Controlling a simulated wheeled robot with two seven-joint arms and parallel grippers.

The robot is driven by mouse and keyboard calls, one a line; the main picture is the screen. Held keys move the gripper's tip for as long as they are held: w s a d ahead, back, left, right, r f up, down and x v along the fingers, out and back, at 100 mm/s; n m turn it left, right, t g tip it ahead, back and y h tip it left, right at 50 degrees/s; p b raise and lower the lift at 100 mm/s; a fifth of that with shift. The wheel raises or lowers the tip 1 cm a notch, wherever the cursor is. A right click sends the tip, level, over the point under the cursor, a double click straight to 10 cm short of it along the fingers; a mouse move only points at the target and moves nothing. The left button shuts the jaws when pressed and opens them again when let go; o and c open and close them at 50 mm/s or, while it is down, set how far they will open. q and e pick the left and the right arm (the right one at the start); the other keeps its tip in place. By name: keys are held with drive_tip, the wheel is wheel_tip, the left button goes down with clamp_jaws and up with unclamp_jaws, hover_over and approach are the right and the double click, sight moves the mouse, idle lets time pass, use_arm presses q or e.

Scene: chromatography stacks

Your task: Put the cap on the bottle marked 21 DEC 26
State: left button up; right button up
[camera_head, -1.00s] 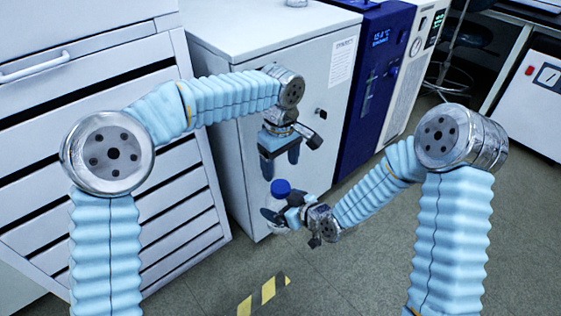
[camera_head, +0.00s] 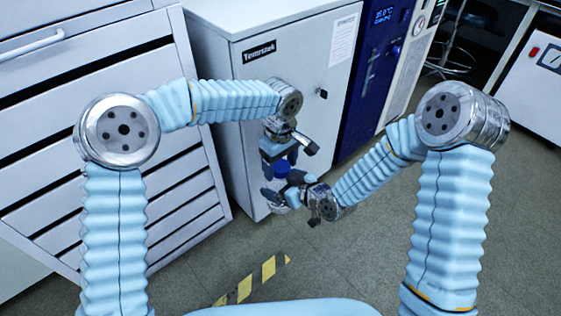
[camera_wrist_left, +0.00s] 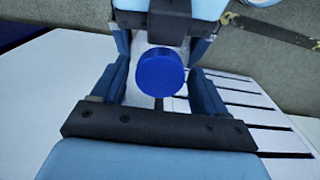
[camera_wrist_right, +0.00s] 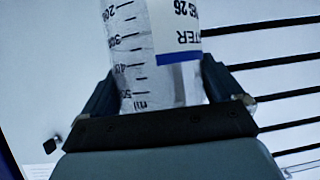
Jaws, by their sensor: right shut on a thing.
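The clear bottle (camera_head: 280,205) is in my right gripper (camera_head: 284,190), shut around its body. In the right wrist view the bottle (camera_wrist_right: 158,50) shows a volume scale and a partly cut-off, upside-down label with "26" and "TER" legible; the full date is not visible. The blue cap (camera_head: 283,170) is at the top of the bottle; I cannot tell whether it is screwed down. My left gripper (camera_head: 279,160) points down over the cap. In the left wrist view the cap (camera_wrist_left: 160,72) lies between the open fingers, with gaps on both sides.
A grey-white cabinet (camera_head: 260,75) marked "Temrotek" stands close behind the grippers. A drawer unit (camera_head: 110,75) is at left and a blue instrument (camera_head: 375,65) at right. Open floor (camera_head: 370,260) with yellow-black tape (camera_head: 245,288) lies in front.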

use_arm(q)
drive_tip(key=c, duration=1)
drive_tip(key=m, duration=0.6)
drive_tip(key=shift+m, duration=0.3)
drive_tip(key=o, duration=1.2)
drive_tip(key=shift+c, duration=0.2)
drive_tip(key=shift+r, duration=0.1)
drive_tip(key=shift+r, duration=2.2)
drive_tip(key=shift+c, duration=0.4)
